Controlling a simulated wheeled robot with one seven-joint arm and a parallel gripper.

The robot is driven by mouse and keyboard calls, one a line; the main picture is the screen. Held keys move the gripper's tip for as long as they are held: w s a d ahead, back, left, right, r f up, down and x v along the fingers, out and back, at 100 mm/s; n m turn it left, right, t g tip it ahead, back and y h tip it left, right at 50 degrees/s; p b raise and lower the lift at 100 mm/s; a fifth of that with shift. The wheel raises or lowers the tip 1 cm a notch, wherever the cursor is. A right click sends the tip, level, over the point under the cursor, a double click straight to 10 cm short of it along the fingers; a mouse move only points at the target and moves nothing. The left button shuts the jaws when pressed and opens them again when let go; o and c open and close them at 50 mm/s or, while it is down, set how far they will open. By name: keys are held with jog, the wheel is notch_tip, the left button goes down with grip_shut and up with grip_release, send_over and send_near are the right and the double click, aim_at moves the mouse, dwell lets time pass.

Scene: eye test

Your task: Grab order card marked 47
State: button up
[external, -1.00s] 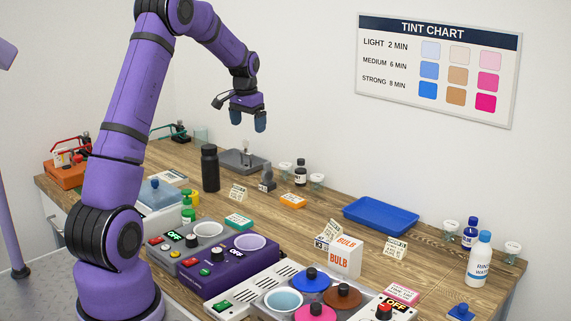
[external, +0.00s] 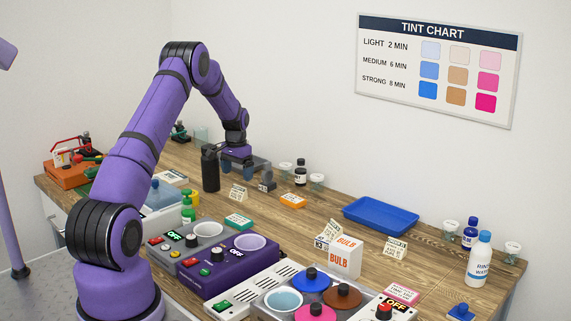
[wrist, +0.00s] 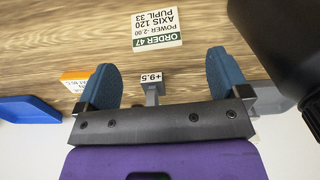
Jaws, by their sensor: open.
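The order card marked 47 (wrist: 158,27) is white with a green band and shows upside down at the top of the wrist view. In the external view it appears to be the small standing card (external: 239,193) in front of my gripper, but its print is too small to read there. My gripper (external: 245,170) is open and empty, low over the back of the table beside the black bottle. In the wrist view its blue fingers (wrist: 163,82) are spread, and the card lies beyond their tips, apart from them.
A small grey stand labelled +9.5 (wrist: 152,84) shows between the fingers. The black bottle (external: 210,170) stands close by on the left. An orange box (external: 292,201) and a blue tray (external: 352,216) lie to the right. Bare wood surrounds the card.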

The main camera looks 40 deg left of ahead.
aim_at(240, 188)
jog(key=f, duration=0.6)
jog(key=shift+w+d+f, duration=0.2)
jog(key=shift+d+f, duration=0.05)
jog(key=shift+f, duration=0.05)
jog(key=c, duration=1)
